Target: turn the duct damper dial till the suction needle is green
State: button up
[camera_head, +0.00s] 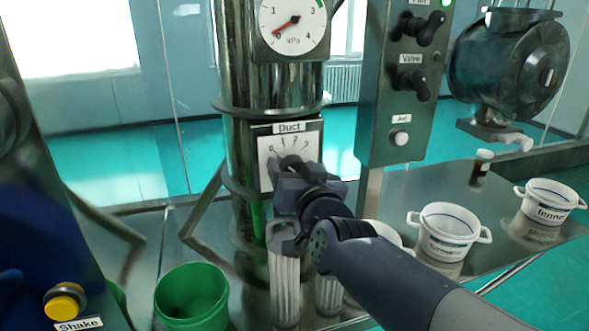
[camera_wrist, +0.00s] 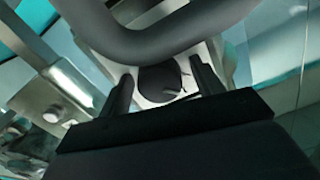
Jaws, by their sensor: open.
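The duct damper dial (camera_head: 290,161) is a dark knob on a white plate marked 0 to 3 under a "Duct" label, on the steel column. My gripper (camera_head: 292,178) is in front of it and hides its lower part. In the wrist view, the open fingers of my gripper (camera_wrist: 163,80) stand on either side of the dark round dial (camera_wrist: 158,84); I cannot tell whether they touch it. The suction gauge (camera_head: 304,38), marked kPa, is above. Its red needle (camera_head: 284,27) points down-left near the low end, away from the green band at upper right.
A grey panel (camera_head: 378,120) with knobs stands right of the column. A green bucket (camera_head: 192,300) and a yellow Shake button (camera_head: 64,304) are lower left. White labelled pots (camera_head: 447,238) stand on the bench at right. A curved bar crosses the wrist view's top.

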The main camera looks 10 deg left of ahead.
jog(key=c, duration=1)
jog(key=shift+f+m, duration=0.1)
jog(key=shift+m, duration=0.2)
jog(key=shift+m+b, duration=1.1)
jog(key=shift+b, duration=0.05)
jog(key=shift+m+b, duration=0.65)
jog(key=shift+m, duration=0.85)
